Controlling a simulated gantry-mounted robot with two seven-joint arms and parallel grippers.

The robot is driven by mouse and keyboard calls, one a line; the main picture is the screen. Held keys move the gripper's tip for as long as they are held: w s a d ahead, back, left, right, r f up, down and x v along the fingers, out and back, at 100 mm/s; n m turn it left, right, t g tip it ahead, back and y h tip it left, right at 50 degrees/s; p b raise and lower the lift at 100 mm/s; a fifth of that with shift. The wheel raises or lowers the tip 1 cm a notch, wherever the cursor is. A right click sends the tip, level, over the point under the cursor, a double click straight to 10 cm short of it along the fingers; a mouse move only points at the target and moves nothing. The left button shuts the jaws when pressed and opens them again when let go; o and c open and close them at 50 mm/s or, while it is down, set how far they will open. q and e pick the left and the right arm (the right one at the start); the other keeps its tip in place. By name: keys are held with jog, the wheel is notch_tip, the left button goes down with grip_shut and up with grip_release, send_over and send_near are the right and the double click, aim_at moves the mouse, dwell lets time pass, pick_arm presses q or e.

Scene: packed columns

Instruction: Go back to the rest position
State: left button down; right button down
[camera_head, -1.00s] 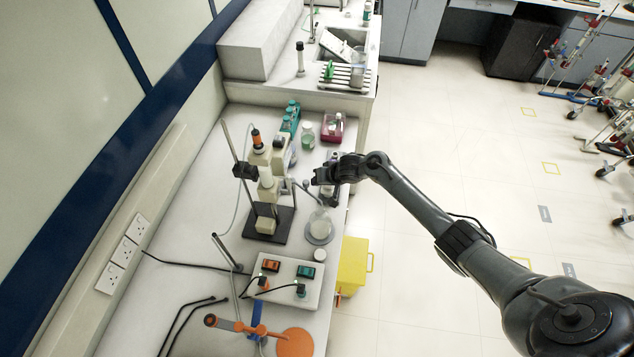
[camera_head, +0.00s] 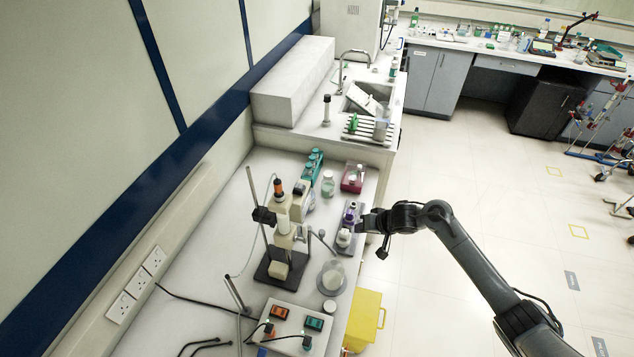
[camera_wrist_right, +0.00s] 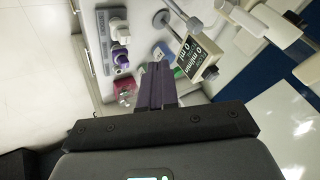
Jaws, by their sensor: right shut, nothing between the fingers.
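My right gripper (camera_head: 366,222) is at the right edge of the bench, beside a grey tray with purple- and white-topped bottles (camera_head: 347,226). In the right wrist view its fingers (camera_wrist_right: 157,88) are together with nothing between them. That view also shows the bottles (camera_wrist_right: 121,45) on the grey tray, apart from the fingers. My right arm reaches in from the lower right over the floor. My left gripper does not show in any view.
A stand with a cream device (camera_head: 284,225) is on the bench left of the gripper. A flask on a round plate (camera_head: 332,278) and a pink rack (camera_head: 353,178) are close by. A yellow bin (camera_head: 365,318) stands beside the bench. The floor (camera_head: 440,260) to the right is open.

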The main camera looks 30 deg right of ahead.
jog(key=s+a+f+g+y, duration=0.1)
jog(key=s+a+f+g, duration=0.1)
jog(key=s+a+f, duration=0.65)
jog(key=s+a+f+p, duration=0.2)
jog(key=s+a+f, duration=0.1)
jog(key=s+a, duration=0.6)
jog(key=s+a+r+n, duration=0.1)
jog(key=s+a+r, duration=0.4)
jog(key=a+r, duration=0.1)
jog(key=s+d+r+n+h, duration=0.1)
jog(key=s+r+n, duration=0.1)
jog(key=r, duration=0.3)
jog(key=s+d+r+n+g+h, duration=0.1)
jog(key=s+r+n, duration=0.2)
jog(key=r+n, duration=0.2)
jog(key=shift+s+r+g+h, duration=0.15)
jog(key=shift+r+g+h, duration=0.2)
jog(key=shift+r, duration=0.3)
jog(key=shift+d, duration=0.15)
